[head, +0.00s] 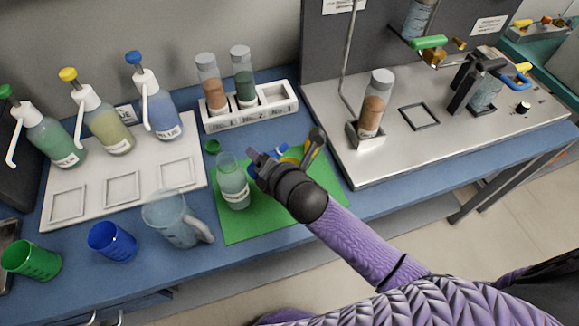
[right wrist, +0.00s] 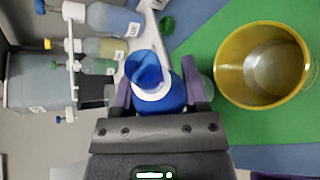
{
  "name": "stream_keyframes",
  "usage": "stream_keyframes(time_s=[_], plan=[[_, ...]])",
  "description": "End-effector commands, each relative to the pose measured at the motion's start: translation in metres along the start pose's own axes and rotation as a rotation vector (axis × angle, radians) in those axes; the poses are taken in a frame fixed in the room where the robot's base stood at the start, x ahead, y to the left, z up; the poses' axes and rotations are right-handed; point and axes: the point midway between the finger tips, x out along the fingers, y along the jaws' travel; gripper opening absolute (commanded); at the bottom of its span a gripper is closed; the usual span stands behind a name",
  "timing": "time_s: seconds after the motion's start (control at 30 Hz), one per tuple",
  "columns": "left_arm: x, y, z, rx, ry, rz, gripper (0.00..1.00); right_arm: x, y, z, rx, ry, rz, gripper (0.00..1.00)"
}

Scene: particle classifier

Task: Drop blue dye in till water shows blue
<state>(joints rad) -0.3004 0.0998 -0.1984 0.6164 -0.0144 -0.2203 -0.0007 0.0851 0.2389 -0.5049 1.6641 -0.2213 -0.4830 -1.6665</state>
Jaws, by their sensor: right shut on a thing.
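My right gripper (head: 262,163) is over the green mat, shut on a small blue thing with a white collar (right wrist: 153,88). Blue also shows beside the fingers in the head view, but its full shape is hidden. A bottle of pale green-grey liquid with a white label (head: 233,187) stands upright on the mat, just left of and below the gripper. A clear jug (head: 172,220) stands left of the mat. A pump bottle of blue liquid labelled BLUE (head: 160,115) stands on the white tray. My left gripper is not in view.
Yellow and green pump bottles (head: 104,125) (head: 50,140) stand on the white tray (head: 122,187). A blue cup (head: 112,241) and a green cup (head: 31,259) are at the front left. A white rack (head: 250,117) holds two vials. A yellow pail (right wrist: 262,65) shows in the right wrist view.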

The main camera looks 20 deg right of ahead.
Motion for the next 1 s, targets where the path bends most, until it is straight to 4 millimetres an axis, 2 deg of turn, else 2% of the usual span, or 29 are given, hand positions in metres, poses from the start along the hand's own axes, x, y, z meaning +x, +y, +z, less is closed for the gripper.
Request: stream_keyframes(time_s=[1.0], plan=[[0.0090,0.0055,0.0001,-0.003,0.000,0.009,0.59,0.0015,-0.0007,-0.0032,0.055,0.013,0.023,0.00]])
